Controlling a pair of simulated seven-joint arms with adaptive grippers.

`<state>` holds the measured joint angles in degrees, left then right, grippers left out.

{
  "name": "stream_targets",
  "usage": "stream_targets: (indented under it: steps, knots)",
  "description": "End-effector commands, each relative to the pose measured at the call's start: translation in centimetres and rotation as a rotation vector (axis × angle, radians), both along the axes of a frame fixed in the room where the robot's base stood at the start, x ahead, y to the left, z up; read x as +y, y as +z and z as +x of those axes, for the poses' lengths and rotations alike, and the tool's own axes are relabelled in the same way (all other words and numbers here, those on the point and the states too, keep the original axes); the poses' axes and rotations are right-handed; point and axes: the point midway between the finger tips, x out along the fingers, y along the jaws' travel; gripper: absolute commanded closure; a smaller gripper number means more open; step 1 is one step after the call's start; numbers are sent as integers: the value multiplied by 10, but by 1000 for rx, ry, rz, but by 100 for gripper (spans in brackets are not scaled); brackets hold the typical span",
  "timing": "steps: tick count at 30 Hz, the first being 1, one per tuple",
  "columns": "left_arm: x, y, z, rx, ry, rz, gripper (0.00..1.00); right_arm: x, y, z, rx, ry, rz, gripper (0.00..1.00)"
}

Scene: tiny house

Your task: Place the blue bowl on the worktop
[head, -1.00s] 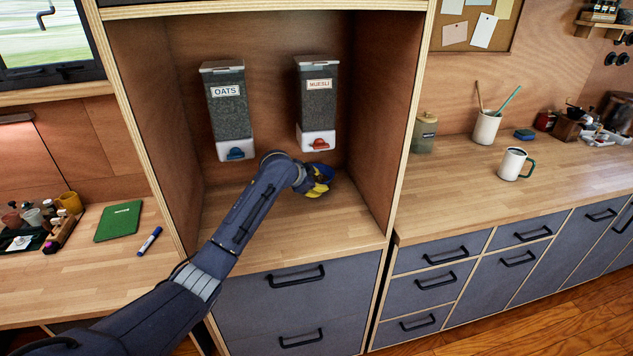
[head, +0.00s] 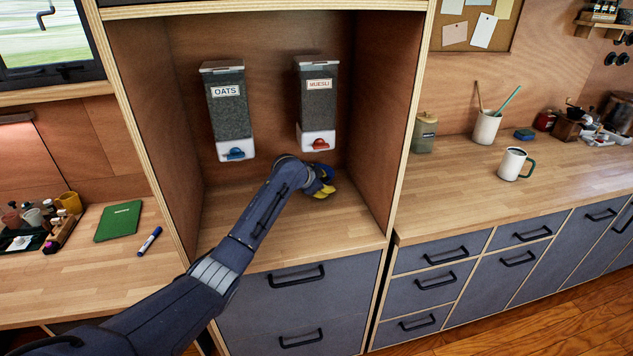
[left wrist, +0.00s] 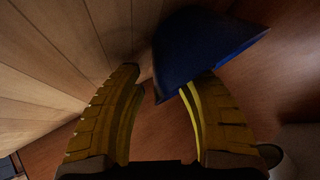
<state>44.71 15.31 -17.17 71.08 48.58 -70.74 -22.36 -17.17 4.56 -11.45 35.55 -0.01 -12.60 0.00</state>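The blue bowl (left wrist: 205,50) shows large in the left wrist view, beyond my left fingers. A small bit of it shows behind the gripper in the head view (head: 325,172). My left gripper (head: 322,190), with yellow fingers, is low in the wooden niche under the muesli dispenser. In the left wrist view its two fingers (left wrist: 158,80) are apart. The bowl covers the tip of the right-hand finger, and the left-hand finger is clear of it. I cannot tell whether they touch the bowl. The worktop (head: 470,190) is the wooden surface right of the niche.
The oats dispenser (head: 229,110) and muesli dispenser (head: 317,103) hang on the niche's back wall. The niche's right side panel (head: 385,120) separates it from the worktop. A white mug (head: 512,164), brush cup (head: 487,127) and jar (head: 424,133) stand there; its front left is clear.

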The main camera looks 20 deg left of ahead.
Motion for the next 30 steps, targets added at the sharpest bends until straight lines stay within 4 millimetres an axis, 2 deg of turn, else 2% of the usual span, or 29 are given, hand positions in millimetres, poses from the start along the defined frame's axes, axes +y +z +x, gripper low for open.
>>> stream_targets:
  steps: [1,9,30]
  knots:
    - [0,0,0,0,0,0,71,0,0,0,0,0,0,56]
    - [0,0,0,0,0,0,100,0,0,0,0,0,0,56]
    - [-2,7,1,-3,-4,0,100,0,0,-1,1,0,0,56]
